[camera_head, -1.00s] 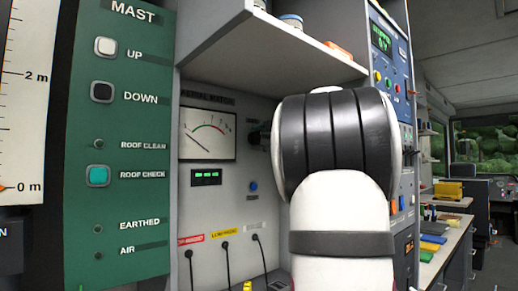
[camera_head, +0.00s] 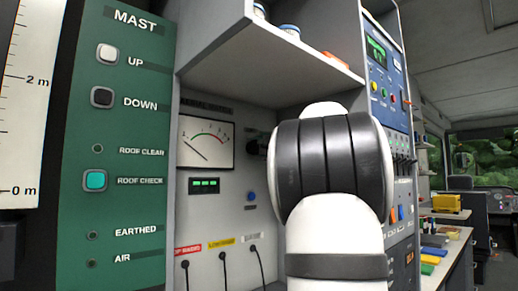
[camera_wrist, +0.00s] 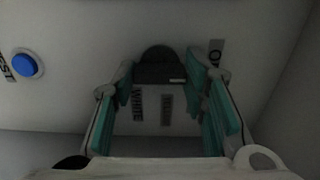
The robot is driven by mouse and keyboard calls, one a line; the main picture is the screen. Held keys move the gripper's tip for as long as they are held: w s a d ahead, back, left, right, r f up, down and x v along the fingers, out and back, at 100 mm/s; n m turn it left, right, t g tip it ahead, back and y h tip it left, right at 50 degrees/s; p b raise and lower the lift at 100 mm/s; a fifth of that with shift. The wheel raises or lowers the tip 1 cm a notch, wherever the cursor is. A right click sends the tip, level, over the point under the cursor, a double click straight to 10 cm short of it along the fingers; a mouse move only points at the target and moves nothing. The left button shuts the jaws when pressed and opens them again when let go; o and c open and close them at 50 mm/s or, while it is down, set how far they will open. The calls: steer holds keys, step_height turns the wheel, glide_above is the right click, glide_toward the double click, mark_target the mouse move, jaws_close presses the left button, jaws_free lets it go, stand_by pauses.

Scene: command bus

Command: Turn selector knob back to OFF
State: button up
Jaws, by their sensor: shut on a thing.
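The selector knob (camera_wrist: 160,72) is a dark, rounded knob on the grey panel in the wrist view. In the head view, a dark knob (camera_head: 257,142) shows beside my arm, partly hidden by it. My gripper (camera_wrist: 161,85) has its two teal-padded fingers on either side of the knob and is shut on it. Printed labels stand around the knob: one starting with O (camera_wrist: 216,55) at upper right and two below. The OFF label cannot be read for certain, and the pointer's direction is unclear in the dim light.
A blue button (camera_wrist: 26,65) marked TEST is left of the knob. A needle meter (camera_head: 206,142) and several plugged cables are on the same panel. A shelf (camera_head: 270,60) juts out above. A blue instrument rack (camera_head: 385,75) stands close right of my arm.

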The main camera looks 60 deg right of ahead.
steer(key=o, duration=1.2)
steer(key=shift+c, duration=0.2)
steer(key=v, duration=1.2)
steer(key=shift+f, duration=0.15)
